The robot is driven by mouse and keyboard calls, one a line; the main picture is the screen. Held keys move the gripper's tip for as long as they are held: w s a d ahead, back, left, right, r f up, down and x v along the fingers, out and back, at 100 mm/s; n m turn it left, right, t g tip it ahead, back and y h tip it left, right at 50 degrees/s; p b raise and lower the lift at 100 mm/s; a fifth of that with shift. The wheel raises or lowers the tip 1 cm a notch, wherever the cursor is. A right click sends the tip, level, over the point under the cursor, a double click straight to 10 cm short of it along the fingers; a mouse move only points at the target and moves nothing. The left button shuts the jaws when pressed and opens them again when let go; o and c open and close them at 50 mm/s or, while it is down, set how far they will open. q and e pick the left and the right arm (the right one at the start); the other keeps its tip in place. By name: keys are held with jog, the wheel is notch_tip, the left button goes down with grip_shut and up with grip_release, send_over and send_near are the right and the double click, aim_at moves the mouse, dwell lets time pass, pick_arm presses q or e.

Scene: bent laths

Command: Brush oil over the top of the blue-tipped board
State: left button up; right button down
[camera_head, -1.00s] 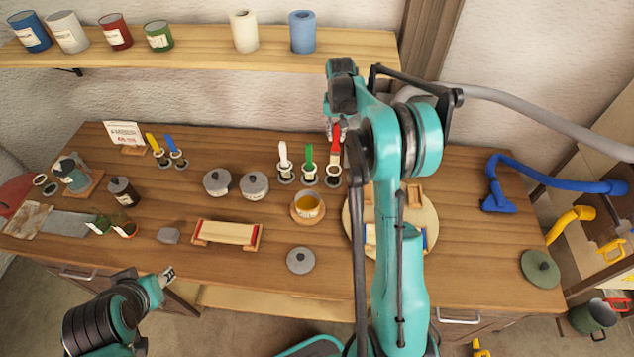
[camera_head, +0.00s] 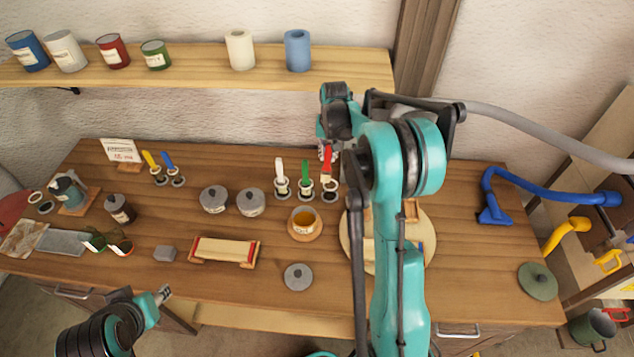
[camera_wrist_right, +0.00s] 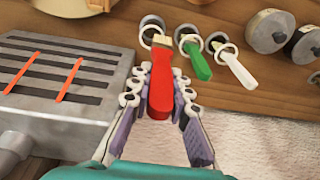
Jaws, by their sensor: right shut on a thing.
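My right gripper (camera_wrist_right: 159,90) is shut on the handle of a red brush (camera_wrist_right: 160,80). In the head view the brush (camera_head: 327,160) is upright at its ring holder, at the back of the bench; I cannot tell whether its bristles are clear of the holder. An oil bowl (camera_head: 304,222) with amber liquid stands on a round wooden coaster. The blue-tipped board is mostly hidden behind my right arm; one blue end (camera_head: 420,247) shows on a round wooden plate (camera_head: 425,225). My left gripper (camera_head: 163,295) is low at the front left, with its opening unclear.
Green (camera_head: 305,172) and white (camera_head: 280,168) brushes stand left of the red one. A red-ended board (camera_head: 225,250) lies on the bench. Lidded grey pots (camera_head: 213,199) and a grey lid (camera_head: 298,277) are nearby. A slotted grey box (camera_wrist_right: 65,85) sits beside my right gripper.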

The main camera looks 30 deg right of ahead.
jog(key=s+a+r+t+y+p, duration=0.1)
jog(key=s+a+r+t+p, duration=0.15)
jog(key=s+a, duration=0.7)
notch_tip(320, 180, down, 11)
jog(key=b, duration=0.8)
jog(key=shift+s+a, duration=0.2)
jog(key=shift+a, duration=0.2)
jog(key=shift+r, duration=0.1)
notch_tip(320, 180, up, 9)
jog(key=p, duration=0.6)
jog(key=shift+f, duration=0.2)
dwell(1.6)
notch_tip(320, 180, up, 4)
jog(key=p, duration=0.3)
dwell(0.4)
